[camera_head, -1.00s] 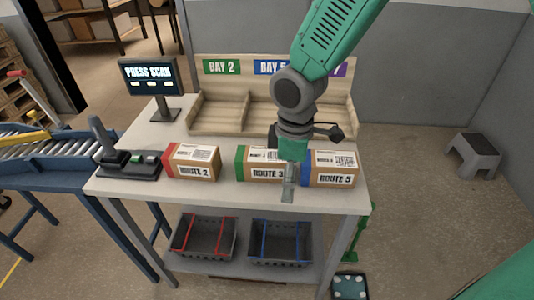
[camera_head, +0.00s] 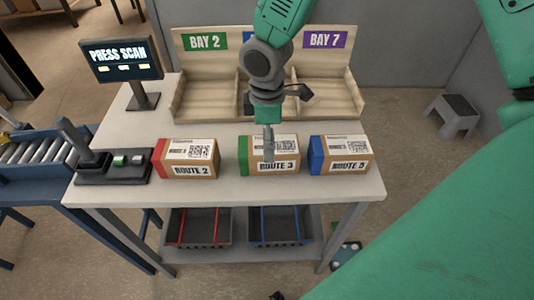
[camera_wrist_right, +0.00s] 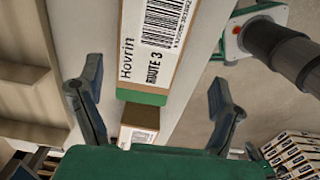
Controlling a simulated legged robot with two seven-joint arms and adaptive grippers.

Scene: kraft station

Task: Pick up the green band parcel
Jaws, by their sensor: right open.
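The green band parcel (camera_head: 277,167), a brown box marked ROUTE 3 with a green left end, sits on the table between two other parcels. In the right wrist view its white label and green end (camera_wrist_right: 143,97) show between the fingers. My right gripper (camera_head: 268,150) points down at the parcel and overlaps its top in the head view. In the wrist view the gripper (camera_wrist_right: 154,73) is open, with a finger on each side of the parcel and visible gaps. I cannot tell how far the fingertips are above or beside it. My left gripper is not in view.
A red band ROUTE 2 parcel (camera_head: 190,169) stands to the left and a blue band ROUTE 5 parcel (camera_head: 345,167) close to the right. Behind is a wooden bay rack (camera_head: 205,99). A screen (camera_head: 121,59) and a button console (camera_head: 115,167) stand left. Table front is clear.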

